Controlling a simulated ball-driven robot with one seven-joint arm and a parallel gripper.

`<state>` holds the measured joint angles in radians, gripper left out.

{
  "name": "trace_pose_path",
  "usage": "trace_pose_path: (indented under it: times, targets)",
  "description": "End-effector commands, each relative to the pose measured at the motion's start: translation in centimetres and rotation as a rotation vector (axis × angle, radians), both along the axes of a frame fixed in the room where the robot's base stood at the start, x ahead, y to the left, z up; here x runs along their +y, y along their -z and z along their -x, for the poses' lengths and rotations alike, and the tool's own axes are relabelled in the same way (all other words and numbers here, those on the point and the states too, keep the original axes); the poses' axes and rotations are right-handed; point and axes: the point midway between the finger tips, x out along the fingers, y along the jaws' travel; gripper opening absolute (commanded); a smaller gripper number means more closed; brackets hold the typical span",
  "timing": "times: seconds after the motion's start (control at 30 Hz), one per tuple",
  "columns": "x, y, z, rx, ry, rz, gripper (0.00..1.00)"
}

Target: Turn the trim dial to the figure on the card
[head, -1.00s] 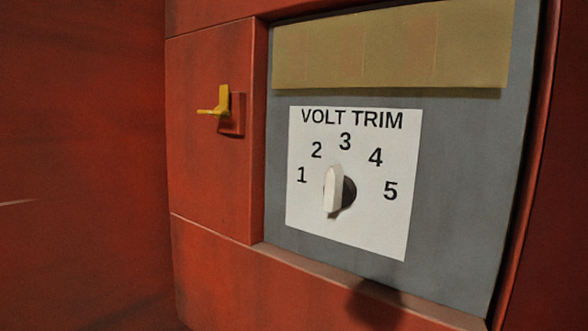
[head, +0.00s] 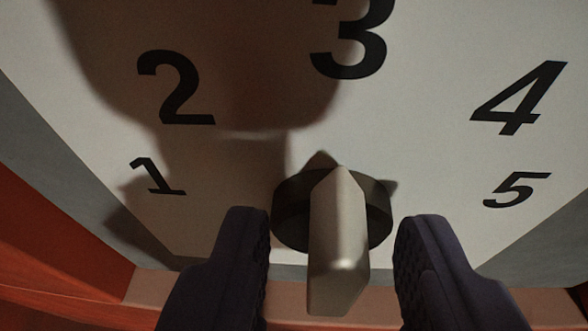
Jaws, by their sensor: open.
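The trim dial (head: 338,240) is a pale grey bar knob on a round dark base, mounted on a white plate (head: 420,90) numbered 1 to 5. Its pointed upper end faces up, roughly toward the 3 (head: 350,45). My gripper (head: 332,222) is open, with one dark finger on each side of the knob. Gaps show between both fingers and the bar, so neither appears to touch it. The plate's title is outside the view. No separate card with a figure shows here.
A shadow falls across the plate's left half, over the 1 and 2. Grey panel (head: 60,190) shows beyond the plate, and a red frame ledge (head: 190,290) runs along the bottom below the dial.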

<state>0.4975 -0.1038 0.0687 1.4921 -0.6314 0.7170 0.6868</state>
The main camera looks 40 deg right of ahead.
Motion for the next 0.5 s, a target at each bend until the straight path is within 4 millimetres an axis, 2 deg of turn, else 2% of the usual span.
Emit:
trace_pose_path:
  times: [0.27, 0.3, 0.47, 0.5]
  targets:
    - [-0.3, 0.17, -0.29, 0.0, -0.001, 0.0, 0.43]
    - [-0.29, 0.17, -0.29, 0.0, -0.001, 0.0, 0.4]
    - [-0.28, 0.16, -0.29, 0.0, -0.001, 0.0, 0.04]
    - [-0.27, 0.16, -0.28, 0.0, -0.001, -0.001, 0.0]
